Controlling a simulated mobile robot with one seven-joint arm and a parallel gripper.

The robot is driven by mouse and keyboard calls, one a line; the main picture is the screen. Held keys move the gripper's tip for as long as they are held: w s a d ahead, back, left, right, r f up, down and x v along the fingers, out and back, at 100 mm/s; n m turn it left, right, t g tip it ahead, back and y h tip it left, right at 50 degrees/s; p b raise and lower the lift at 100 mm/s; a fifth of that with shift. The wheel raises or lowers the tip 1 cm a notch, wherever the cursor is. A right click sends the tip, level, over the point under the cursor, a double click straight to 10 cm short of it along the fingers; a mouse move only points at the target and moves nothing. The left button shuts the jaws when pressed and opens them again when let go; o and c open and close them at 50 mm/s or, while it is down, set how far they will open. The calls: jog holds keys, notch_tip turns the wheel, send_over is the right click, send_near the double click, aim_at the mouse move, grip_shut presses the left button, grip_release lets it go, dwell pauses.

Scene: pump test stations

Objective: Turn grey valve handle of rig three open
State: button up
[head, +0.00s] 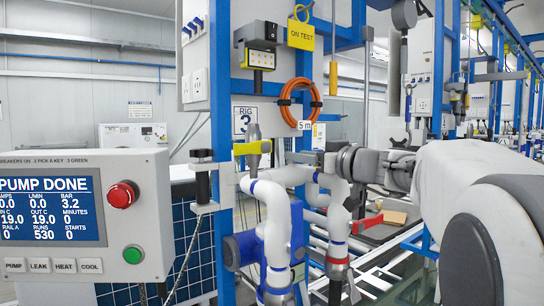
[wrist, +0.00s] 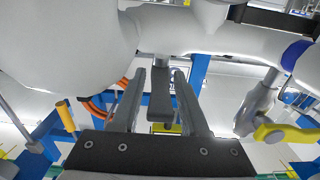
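The grey valve handle (wrist: 164,108) shows in the wrist view, on a short stem below a white pipe (wrist: 180,35). My gripper (wrist: 158,76) has one finger on each side of the handle, with gaps visible, so it is open around it and not clamped. In the head view my gripper (head: 322,159) reaches in from the right at the top of rig three's white pipes (head: 275,222). There the handle is hard to tell from the dark fingers. The sign of rig three (head: 245,122) hangs just behind.
A yellow valve handle (head: 252,148) sits left of my gripper; it also shows in the wrist view (wrist: 283,133). A red handle (head: 367,223) is lower right. An orange hose coil (head: 300,104) hangs above. The control panel (head: 85,220) reading PUMP DONE stands at left.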

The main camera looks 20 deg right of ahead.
grip_shut()
dwell(1.1)
